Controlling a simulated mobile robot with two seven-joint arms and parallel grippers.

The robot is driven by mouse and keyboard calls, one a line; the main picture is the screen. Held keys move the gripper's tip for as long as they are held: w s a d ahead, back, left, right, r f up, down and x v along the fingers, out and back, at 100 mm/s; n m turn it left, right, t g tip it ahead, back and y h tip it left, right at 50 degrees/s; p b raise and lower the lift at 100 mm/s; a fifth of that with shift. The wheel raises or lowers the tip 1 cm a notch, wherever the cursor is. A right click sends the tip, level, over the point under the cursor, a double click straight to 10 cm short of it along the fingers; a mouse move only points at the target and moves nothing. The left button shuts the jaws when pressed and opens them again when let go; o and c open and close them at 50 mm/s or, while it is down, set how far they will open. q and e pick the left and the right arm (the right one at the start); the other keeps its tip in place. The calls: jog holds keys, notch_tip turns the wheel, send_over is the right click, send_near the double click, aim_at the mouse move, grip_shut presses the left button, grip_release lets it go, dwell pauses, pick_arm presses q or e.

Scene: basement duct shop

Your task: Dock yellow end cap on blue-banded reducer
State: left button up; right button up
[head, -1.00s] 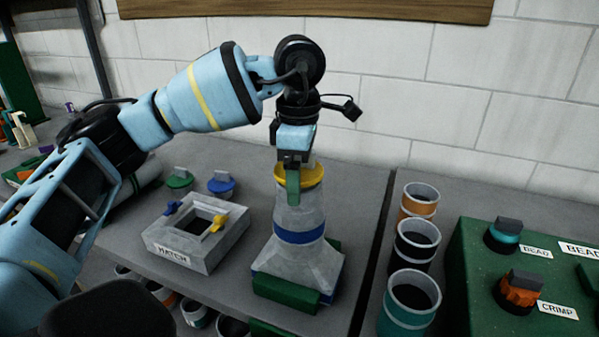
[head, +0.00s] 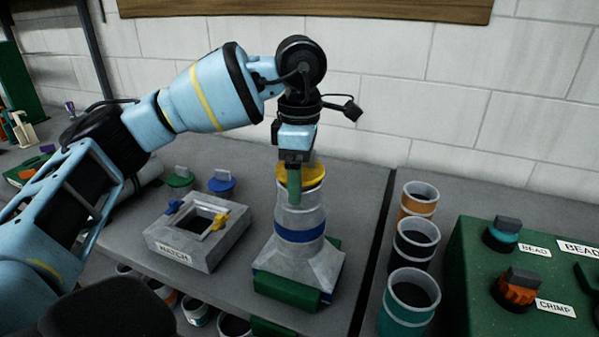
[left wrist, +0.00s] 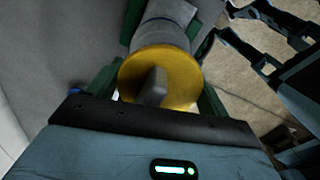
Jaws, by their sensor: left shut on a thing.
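The blue-banded reducer (head: 299,229) stands upright on the bench, narrow neck up, with its wide square base in a green holder (head: 287,291). The yellow end cap (head: 315,175) is at the top of its neck. In the left wrist view the cap (left wrist: 178,72) is a yellow disc with a grey tab, in front of the grey reducer (left wrist: 170,20). My left gripper (head: 293,185) points down, shut on the cap, with a green finger down its near side. I cannot tell whether the cap is fully seated.
Left of the reducer is a grey hatch block (head: 190,245) with blue and yellow latches. Green and blue tabbed caps (head: 221,183) lie behind it. Several open cylinders (head: 409,300) stand right of the reducer, beside a green panel (head: 475,260) with knobs. A block wall is behind.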

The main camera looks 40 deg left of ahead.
jog(key=shift+w+r, duration=0.2)
jog(key=shift+r, duration=0.15)
dwell(0.3)
pick_arm(q)
jog(key=shift+f, duration=0.55)
pick_arm(e)
jog(key=shift+s+f, duration=0.2)
jog(key=shift+f, duration=0.05)
pick_arm(q)
jog(key=o, duration=0.7)
jog(key=shift+o, duration=0.2)
jog(key=shift+r+p, duration=1.2)
jog(key=shift+r, duration=1.75)
jog(key=shift+r+p, duration=0.8)
jog(key=shift+r, duration=1.8)
pick_arm(e)
jog(key=w+r+t, duration=0.1)
jog(key=w+r, duration=0.4)
jog(key=r, duration=0.1)
jog(key=shift+w+r+t, duration=0.2)
jog(key=shift+r+t, duration=0.2)
pick_arm(q)
jog(key=shift+f, duration=0.1)
pick_arm(e)
jog(key=shift+s, duration=0.1)
